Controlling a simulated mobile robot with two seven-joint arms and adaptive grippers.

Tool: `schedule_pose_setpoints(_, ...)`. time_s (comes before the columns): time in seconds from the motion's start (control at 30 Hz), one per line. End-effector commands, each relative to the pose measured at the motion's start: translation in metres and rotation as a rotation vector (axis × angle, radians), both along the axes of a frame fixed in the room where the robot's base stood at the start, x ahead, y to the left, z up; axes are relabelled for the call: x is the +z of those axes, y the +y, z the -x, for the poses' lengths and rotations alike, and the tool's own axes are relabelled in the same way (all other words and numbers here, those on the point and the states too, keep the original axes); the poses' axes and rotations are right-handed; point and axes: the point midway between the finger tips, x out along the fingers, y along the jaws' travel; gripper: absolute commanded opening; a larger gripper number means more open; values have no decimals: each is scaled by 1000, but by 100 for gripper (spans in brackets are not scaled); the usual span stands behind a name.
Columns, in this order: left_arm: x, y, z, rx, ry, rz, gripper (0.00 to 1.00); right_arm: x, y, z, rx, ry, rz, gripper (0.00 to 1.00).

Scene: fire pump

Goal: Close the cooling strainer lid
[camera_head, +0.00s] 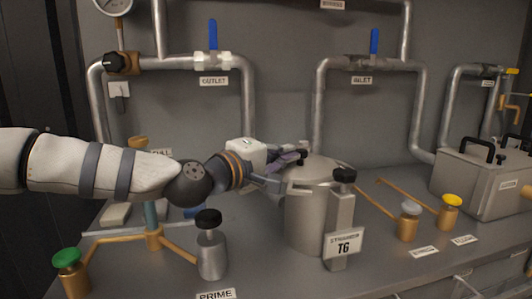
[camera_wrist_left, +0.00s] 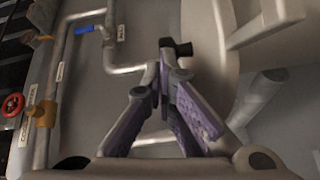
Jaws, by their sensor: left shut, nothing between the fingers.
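The cooling strainer is a grey metal pot (camera_head: 306,222) right of centre in the head view, with a tag reading T6 on a bracket at its front. Its pale round lid (camera_head: 322,166) lies over the top and looks near level; I cannot tell whether it is fully seated. My left gripper (camera_head: 298,157) reaches in from the left, at the lid's left far edge. Its purple-padded fingers are shut with nothing between them, as the left wrist view (camera_wrist_left: 167,58) also shows. Whether they touch the lid is unclear. My right gripper is out of view.
A black-knobbed bracket (camera_head: 343,176) stands at the pot's front right. A black-capped bottle (camera_head: 211,245) stands left of the pot. Yellow-capped (camera_head: 451,212) and grey-capped (camera_head: 409,222) fittings stand right. A metal box (camera_head: 482,181) is far right. Pipes line the back wall.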

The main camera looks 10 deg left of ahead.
Motion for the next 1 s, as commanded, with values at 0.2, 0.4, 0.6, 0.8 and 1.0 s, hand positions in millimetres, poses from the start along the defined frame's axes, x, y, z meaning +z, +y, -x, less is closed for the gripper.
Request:
schedule_pose_setpoints(0.2, 2, -23, 1, -6, -2, -1, 0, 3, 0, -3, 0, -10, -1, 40)
schedule_pose_setpoints(0.4, 2, -40, 0, -6, -2, -1, 0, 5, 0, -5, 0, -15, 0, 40)
schedule_pose_setpoints(0.6, 2, -50, -1, -5, -2, 0, 0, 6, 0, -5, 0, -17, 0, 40)
schedule_pose_setpoints(0.8, 1, -54, -2, -5, -1, 0, 0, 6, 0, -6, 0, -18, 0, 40)
schedule_pose_setpoints(1.0, 1, -55, -3, -5, -1, 1, 0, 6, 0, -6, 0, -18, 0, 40)
